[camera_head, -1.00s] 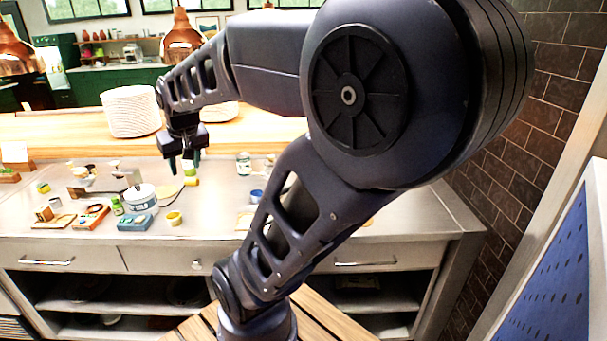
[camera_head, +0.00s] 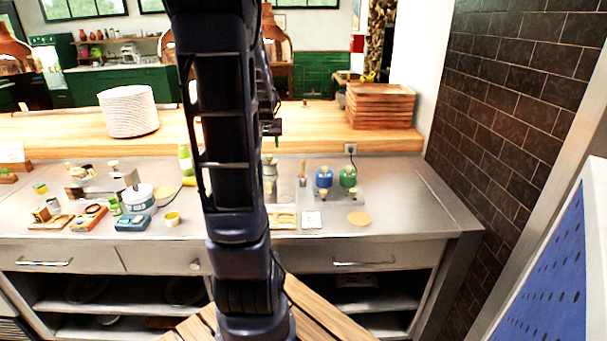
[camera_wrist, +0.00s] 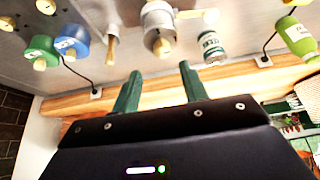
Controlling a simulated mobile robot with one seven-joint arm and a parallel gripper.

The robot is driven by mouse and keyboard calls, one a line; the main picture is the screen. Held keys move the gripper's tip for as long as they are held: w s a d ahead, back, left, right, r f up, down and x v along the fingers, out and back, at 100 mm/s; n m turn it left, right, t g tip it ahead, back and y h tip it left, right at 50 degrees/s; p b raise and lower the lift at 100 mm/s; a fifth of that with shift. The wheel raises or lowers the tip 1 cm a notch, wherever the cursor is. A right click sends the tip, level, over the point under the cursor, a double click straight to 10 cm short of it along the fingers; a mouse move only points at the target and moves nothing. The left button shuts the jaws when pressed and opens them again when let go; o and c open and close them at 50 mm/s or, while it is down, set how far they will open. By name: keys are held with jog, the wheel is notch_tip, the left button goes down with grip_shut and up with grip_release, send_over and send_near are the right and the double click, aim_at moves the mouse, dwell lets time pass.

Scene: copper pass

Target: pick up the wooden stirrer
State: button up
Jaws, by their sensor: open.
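A slim wooden piece (camera_head: 302,174), which may be the wooden stirrer, stands on the steel counter, left of the blue jar. In the wrist view the slim wooden piece (camera_wrist: 112,46) lies beyond and left of the fingertips. I cannot tell its exact shape. My gripper (camera_wrist: 160,70) is open, with its two green fingers apart and nothing between them. It is apart from the wooden piece. In the head view my arm hides most of the gripper and part of the counter.
A blue jar (camera_head: 324,178) and a green jar (camera_head: 348,177) stand right of the wooden piece. The wrist view shows a labelled jar (camera_wrist: 210,48) and a green bottle (camera_wrist: 297,36). Wooden trays (camera_head: 381,106) and stacked plates (camera_head: 129,111) stand on the ledge. The counter's right end is clear.

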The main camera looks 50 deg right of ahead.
jog(key=m+h, duration=0.1)
jog(key=m, duration=0.1)
send_near(303, 165)
jog(key=w+d, duration=0.1)
jog(key=d, duration=0.1)
jog(key=shift+g, duration=0.3)
jog(key=shift+w+a+x, duration=0.1)
jog(key=shift+x, duration=1.7)
jog(key=shift+w+a+x, duration=0.1)
jog(key=shift+a+x, duration=0.05)
jog(key=shift+x, duration=1.65)
jog(key=shift+w+a+x, duration=0.1)
jog(key=shift+x, duration=1.7)
grip_shut()
